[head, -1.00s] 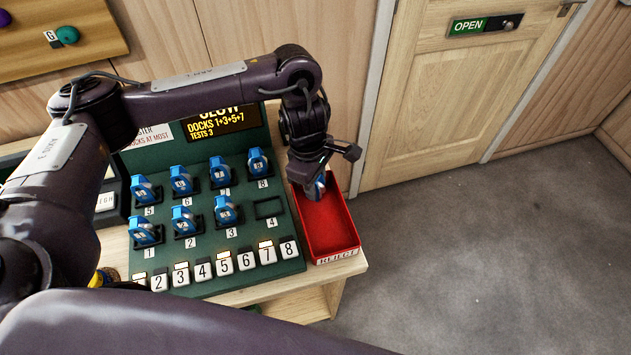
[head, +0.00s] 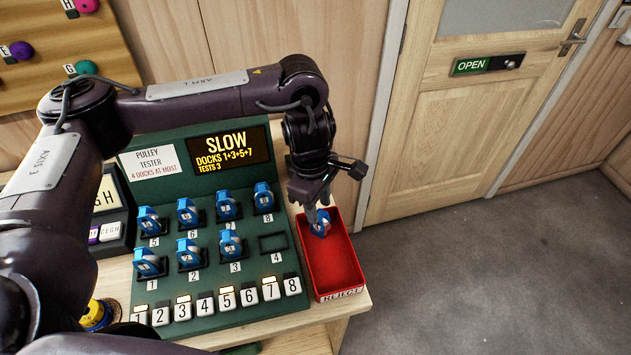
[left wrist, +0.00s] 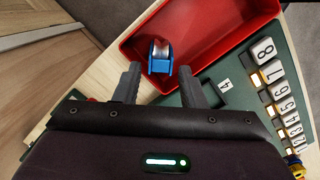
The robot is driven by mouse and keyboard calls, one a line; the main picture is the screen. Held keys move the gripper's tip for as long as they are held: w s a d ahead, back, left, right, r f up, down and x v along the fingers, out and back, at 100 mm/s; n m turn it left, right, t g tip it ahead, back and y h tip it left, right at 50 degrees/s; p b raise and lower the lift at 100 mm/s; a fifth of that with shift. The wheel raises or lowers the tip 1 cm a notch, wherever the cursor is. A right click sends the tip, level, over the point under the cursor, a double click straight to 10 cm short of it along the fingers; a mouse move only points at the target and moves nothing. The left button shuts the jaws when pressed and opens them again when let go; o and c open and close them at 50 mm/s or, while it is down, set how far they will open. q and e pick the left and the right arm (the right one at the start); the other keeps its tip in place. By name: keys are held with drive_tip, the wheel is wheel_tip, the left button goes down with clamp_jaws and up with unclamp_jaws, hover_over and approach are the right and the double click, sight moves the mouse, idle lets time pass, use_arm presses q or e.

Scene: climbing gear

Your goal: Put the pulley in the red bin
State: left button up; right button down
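The blue pulley (head: 320,223) with a grey wheel lies in the far end of the red bin (head: 345,284), which is labelled REJECT. It also shows in the left wrist view (left wrist: 160,56), inside the bin, between and beyond my fingers. My left gripper (head: 317,207) is just above the pulley, pointing down. In the left wrist view its fingers (left wrist: 158,88) are spread wider than the pulley, with gaps on both sides. It is open and empty. My right gripper is not in view.
The green pulley tester (head: 215,268) stands left of the bin, with several blue pulleys in docks. Dock 4 (head: 273,242) is empty. Its display (head: 230,150) reads SLOW, DOCKS 1+3+5+7, TESTS 3. A wooden door (head: 455,120) and open floor (head: 500,270) are to the right.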

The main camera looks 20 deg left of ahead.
use_arm(q)
wheel_tip(320, 180, up, 7)
drive_tip(key=shift+a, duration=0.4)
drive_tip(key=shift+w+f, duration=0.1)
